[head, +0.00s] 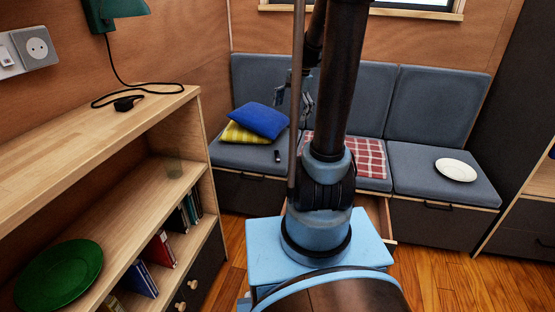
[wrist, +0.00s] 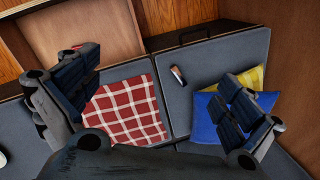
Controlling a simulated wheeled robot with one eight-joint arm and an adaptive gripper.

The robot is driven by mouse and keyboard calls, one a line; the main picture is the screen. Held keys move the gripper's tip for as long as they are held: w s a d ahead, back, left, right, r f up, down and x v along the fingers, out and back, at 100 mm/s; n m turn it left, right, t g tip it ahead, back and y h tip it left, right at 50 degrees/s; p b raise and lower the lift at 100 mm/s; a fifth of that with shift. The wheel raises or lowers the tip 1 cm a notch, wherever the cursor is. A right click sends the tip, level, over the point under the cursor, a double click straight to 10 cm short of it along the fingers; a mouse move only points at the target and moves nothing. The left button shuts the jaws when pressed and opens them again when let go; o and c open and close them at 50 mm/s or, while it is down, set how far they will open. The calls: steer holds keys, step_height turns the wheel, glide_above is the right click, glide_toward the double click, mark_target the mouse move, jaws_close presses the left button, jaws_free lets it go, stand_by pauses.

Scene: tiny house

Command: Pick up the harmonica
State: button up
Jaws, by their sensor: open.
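A small dark, elongated object with a paler side, probably the harmonica (wrist: 178,76), lies on the grey seat cushion; its details are too small to be sure. It also shows in the head view as a dark bar (head: 277,156), in front of the blue pillow. My gripper (wrist: 163,88) is open and empty, its fingers spread wide at left and right in the wrist view. The object lies between them in the picture, on the cushion beyond the fingertips and untouched. In the head view my gripper (head: 288,94) is above the bench, partly hidden by my arm.
A blue pillow (head: 258,117) and a yellow pillow (head: 238,134) lie beside the object. A red checked cloth or pillow (wrist: 125,110) is on the other side. A drawer (wrist: 100,25) stands open under the bench. A white plate (head: 456,169) is on the right seat.

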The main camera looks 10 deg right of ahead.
steer(key=w+d+f+m+y, duration=0.1)
steer(key=w+f+m, duration=0.15)
steer(key=w, duration=0.35)
steer(key=w+d+f+m, duration=0.2)
steer(key=w+f, duration=0.1)
steer(key=w, duration=0.3)
steer(key=m+y, duration=0.1)
steer(key=m, duration=0.3)
glide_toward(277, 156)
steer(key=shift+g, duration=0.3)
steer(key=x, duration=0.2)
steer(key=w+x, duration=0.1)
steer(key=x, duration=0.2)
steer(key=d+x, duration=0.1)
steer(key=x, duration=0.2)
steer(key=shift+w+f, duration=0.25)
steer(key=shift+f, duration=0.1)
steer(key=c, duration=1)
